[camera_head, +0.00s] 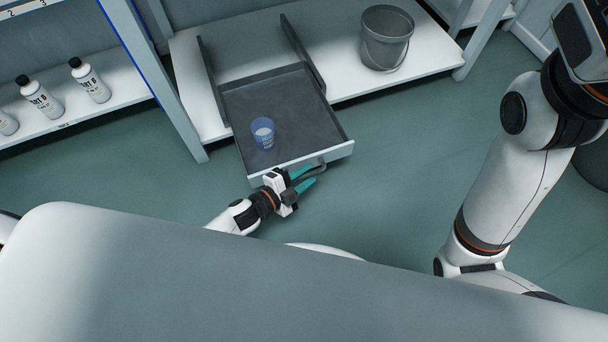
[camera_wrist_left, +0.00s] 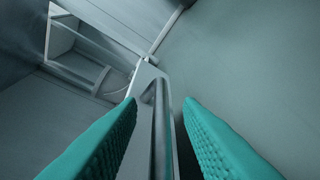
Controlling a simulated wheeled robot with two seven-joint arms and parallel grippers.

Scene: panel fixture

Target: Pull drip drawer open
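The drip drawer (camera_head: 285,95) is a dark grey tray with a light front panel (camera_head: 342,150), pulled well out from the low white shelf. Its grey bar handle (camera_head: 318,172) is on the front panel. My left gripper (camera_head: 307,176) is at the handle, its teal fingers spread. In the left wrist view the handle bar (camera_wrist_left: 159,125) runs between the two teal fingers (camera_wrist_left: 160,125), with a gap visible on each side. My right gripper is not visible.
A grey bucket (camera_head: 386,38) stands on the low shelf (camera_head: 345,72), right of the drawer. Several white bottles with black caps (camera_head: 90,80) stand on the left shelf. Blue-grey posts (camera_head: 180,115) flank the bay. Green floor (camera_head: 400,150) right of the drawer is clear.

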